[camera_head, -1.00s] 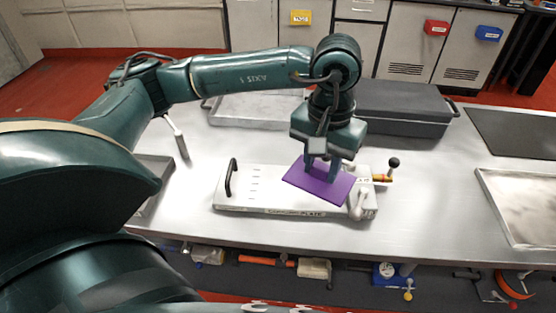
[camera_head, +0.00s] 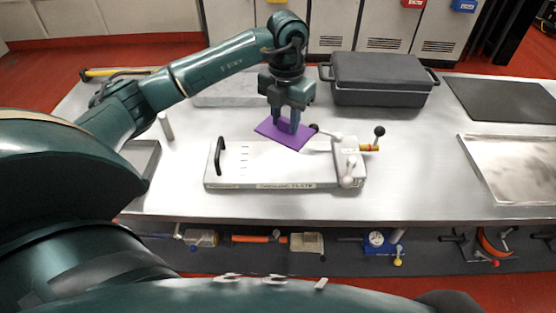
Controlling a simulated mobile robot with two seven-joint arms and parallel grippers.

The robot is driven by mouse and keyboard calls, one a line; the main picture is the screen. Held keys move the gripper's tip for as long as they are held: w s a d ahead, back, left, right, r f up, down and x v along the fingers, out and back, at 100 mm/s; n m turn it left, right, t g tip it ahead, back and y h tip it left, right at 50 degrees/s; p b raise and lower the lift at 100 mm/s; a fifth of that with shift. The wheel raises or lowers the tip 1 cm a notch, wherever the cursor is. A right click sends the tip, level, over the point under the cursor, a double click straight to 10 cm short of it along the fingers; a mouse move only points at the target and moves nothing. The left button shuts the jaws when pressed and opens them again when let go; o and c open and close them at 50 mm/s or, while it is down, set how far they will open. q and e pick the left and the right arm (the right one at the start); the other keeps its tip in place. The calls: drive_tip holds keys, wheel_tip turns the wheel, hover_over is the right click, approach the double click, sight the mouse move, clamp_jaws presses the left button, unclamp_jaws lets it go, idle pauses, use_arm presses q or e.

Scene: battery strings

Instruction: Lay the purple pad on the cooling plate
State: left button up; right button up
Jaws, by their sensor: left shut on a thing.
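My left gripper (camera_head: 287,124) is shut on the purple pad (camera_head: 297,140). The gripper points down and the pad hangs roughly flat, a little tilted in the picture. The cooling plate (camera_head: 270,169) is the white plate on the bench, with a black handle at its left end and a clamp block with levers at its right. The pad shows over the plate's back edge, seemingly above it; I cannot tell the exact gap. The pad hides part of that edge. My right gripper is not in view.
A dark grey lidded box (camera_head: 380,82) stands behind the plate at the right. A black-knobbed lever (camera_head: 379,133) sticks out from the clamp block. A metal tray (camera_head: 510,165) and a dark mat (camera_head: 500,98) lie at the right. Bench between plate and tray is clear.

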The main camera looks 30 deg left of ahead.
use_arm(q)
drive_tip(key=n, duration=0.1)
drive_tip(key=a+n, duration=0.1)
drive_tip(key=n, duration=0.1)
drive_tip(key=f+n, duration=0.1)
drive_tip(key=shift+w+a+f, duration=0.1)
drive_tip(key=shift+w+a, duration=0.15)
drive_tip(key=shift+a, duration=0.05)
drive_tip(key=n, duration=0.2)
drive_tip(key=shift+a+f+n, duration=0.3)
drive_tip(key=shift+a, duration=0.05)
hover_over(278, 160)
wheel_tip(278, 160, down, 5)
drive_tip(key=shift+f+p, duration=0.1)
drive_tip(key=shift+p, duration=0.2)
drive_tip(key=shift+f, duration=0.65)
wheel_tip(278, 160, down, 3)
drive_tip(key=shift+f, duration=0.2)
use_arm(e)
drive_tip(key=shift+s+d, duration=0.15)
use_arm(q)
drive_tip(key=shift+f, duration=0.15)
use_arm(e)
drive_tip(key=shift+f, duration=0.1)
use_arm(q)
drive_tip(key=o, duration=0.6)
drive_tip(key=shift+c, duration=0.2)
drive_tip(key=o, duration=0.4)
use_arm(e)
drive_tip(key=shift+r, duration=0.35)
